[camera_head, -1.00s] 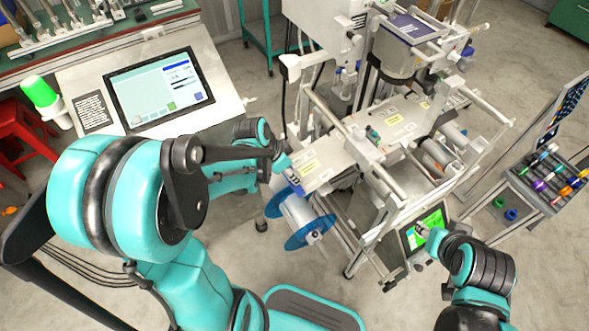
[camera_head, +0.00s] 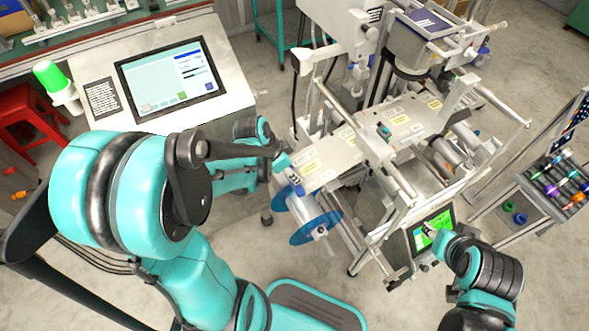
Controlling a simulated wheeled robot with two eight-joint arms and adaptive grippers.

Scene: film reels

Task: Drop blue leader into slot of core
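A reel with blue flanges (camera_head: 328,222) hangs at the front left of the machine, with a pale core (camera_head: 300,208) between its flanges. The slot in the core is too small to make out. A small blue piece, perhaps the leader (camera_head: 297,187), shows just above the reel at the machine's left end. My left gripper (camera_head: 284,165) is beside that end, above the reel. Its fingers are too small to tell whether they hold anything. My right gripper (camera_head: 429,237) is in front of the small green screen (camera_head: 431,231) at the lower right; its finger state is unclear.
The machine's pale deck (camera_head: 345,150) and metal frame bars fill the centre and right. A console with a large screen (camera_head: 170,80) stands at the left, near a red stool (camera_head: 28,115). A cart with coloured rolls (camera_head: 555,185) stands at the far right. Floor is open below the reel.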

